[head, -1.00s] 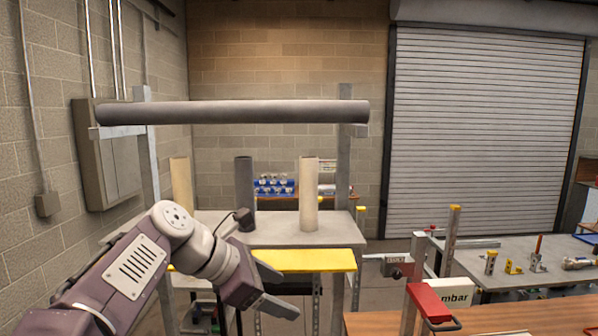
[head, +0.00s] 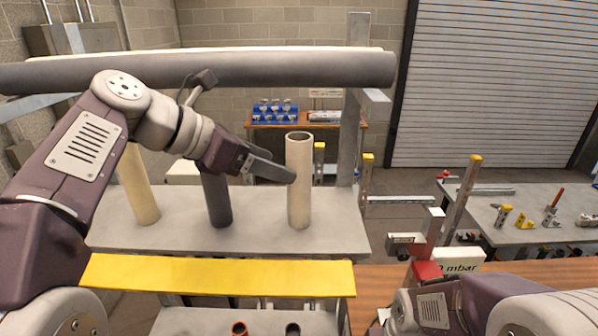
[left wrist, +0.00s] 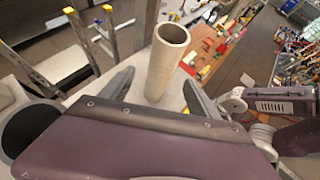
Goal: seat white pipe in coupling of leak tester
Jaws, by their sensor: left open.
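The white pipe (head: 299,182), cream-coloured and hollow, stands upright near the right end of the grey shelf. My left gripper (head: 280,172) is open with its fingers level with the pipe's upper half. In the left wrist view the white pipe (left wrist: 166,62) rises between the two spread fingers (left wrist: 159,78); neither is clearly touching it. A panel reading "mbar" (head: 458,261) and a red part (head: 427,271), likely of the leak tester, stand at the right; its coupling cannot be made out. Part of my right arm shows bottom right, its fingers out of sight.
A dark grey pipe (head: 217,198) and a yellowish pipe (head: 141,188) stand left of the white one. A long grey tube (head: 300,70) crosses above the shelf. A yellow strip (head: 215,275) runs along the front. A grey table (head: 535,225) with small parts stands right.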

